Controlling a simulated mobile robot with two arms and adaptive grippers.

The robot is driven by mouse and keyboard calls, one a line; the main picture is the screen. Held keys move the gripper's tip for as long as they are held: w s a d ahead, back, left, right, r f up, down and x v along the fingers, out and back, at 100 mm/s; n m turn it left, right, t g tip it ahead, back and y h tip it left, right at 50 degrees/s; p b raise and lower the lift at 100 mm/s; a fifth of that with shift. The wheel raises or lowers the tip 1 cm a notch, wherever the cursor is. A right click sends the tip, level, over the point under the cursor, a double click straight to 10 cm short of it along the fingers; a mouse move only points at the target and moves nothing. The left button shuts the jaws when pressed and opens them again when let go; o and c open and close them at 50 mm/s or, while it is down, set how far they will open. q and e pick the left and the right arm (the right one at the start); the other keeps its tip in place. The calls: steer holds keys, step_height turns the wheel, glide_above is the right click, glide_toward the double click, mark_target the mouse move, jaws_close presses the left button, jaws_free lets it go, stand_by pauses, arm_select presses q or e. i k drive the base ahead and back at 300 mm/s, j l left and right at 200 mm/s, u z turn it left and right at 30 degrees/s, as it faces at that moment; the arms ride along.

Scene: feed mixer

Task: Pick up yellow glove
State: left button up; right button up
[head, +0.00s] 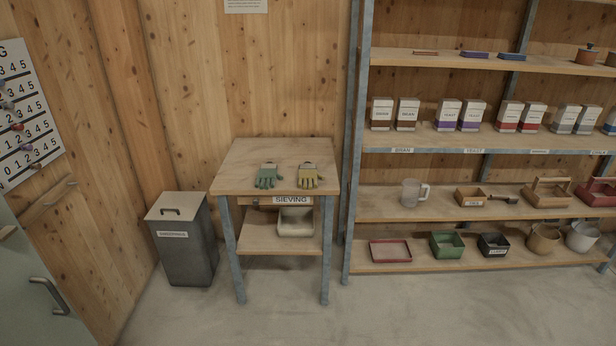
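The yellow glove (308,177) lies on the top of a small wooden table (235,178), on the right side near the table's front. A green glove (268,176) lies beside it to the left, with a gap between them. Both gloves have their fingers toward the front edge. Neither of my grippers shows in the head view, and nothing touches the gloves.
A lidded grey bin (185,245) stands left of the table. The table's lower shelf holds a pale box (295,221). A shelving unit (430,259) with boxes, a jug (413,193) and trays stands to the right. The floor (270,318) in front is clear.

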mark_target(307, 172)
steer(key=i+l+u, duration=0.2)
steer(key=i+l, duration=0.4)
steer(key=i+l+u, duration=0.2)
steer(key=i+l, duration=0.35)
steer(key=l, duration=0.15)
